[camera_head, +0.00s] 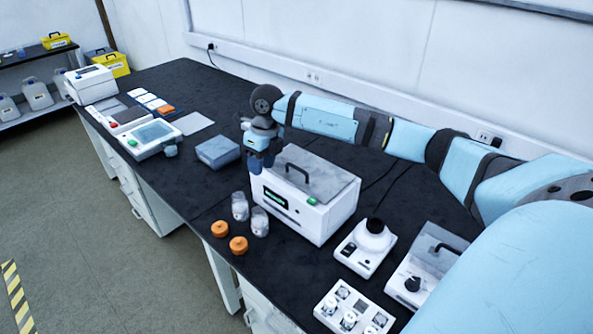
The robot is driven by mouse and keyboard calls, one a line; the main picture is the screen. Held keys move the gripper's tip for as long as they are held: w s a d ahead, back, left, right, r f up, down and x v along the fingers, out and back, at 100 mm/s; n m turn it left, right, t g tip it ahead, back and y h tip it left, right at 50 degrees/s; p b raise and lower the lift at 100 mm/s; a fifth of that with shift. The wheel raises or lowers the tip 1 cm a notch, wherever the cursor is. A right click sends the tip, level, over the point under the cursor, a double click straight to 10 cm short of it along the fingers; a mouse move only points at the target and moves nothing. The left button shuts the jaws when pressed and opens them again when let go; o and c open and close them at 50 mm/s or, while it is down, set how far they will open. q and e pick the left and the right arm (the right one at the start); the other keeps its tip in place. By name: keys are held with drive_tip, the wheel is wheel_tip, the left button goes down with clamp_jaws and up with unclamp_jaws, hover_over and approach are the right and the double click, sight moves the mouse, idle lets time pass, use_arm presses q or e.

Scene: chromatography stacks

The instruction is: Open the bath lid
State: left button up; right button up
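The bath (289,212) is a white box with a small dark display on its front, standing on the black bench in the head view. Its grey lid (325,182) lies closed on top and carries a black arched handle (297,171). My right gripper (261,168) points down at the bath's back left corner, left of the handle and apart from it in the picture. Its fingers look dark and small, and I cannot tell whether they are apart. My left gripper is not in view.
Two clear jars (240,207) and two orange caps (238,245) stand before the bath. A blue-grey box (217,152) is to its left. A white device with a black top (366,246) and a vial rack (352,308) are to the right.

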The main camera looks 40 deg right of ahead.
sight(297, 167)
drive_tip(key=d+r+m+h, duration=0.2)
drive_tip(key=d+r+h, duration=0.25)
drive_tip(key=d, duration=0.65)
drive_tip(key=x, duration=1.2)
drive_tip(key=shift+w+a+f, duration=0.25)
drive_tip(key=shift+w+f, duration=0.1)
drive_tip(key=shift+w, duration=0.05)
clamp_jaws()
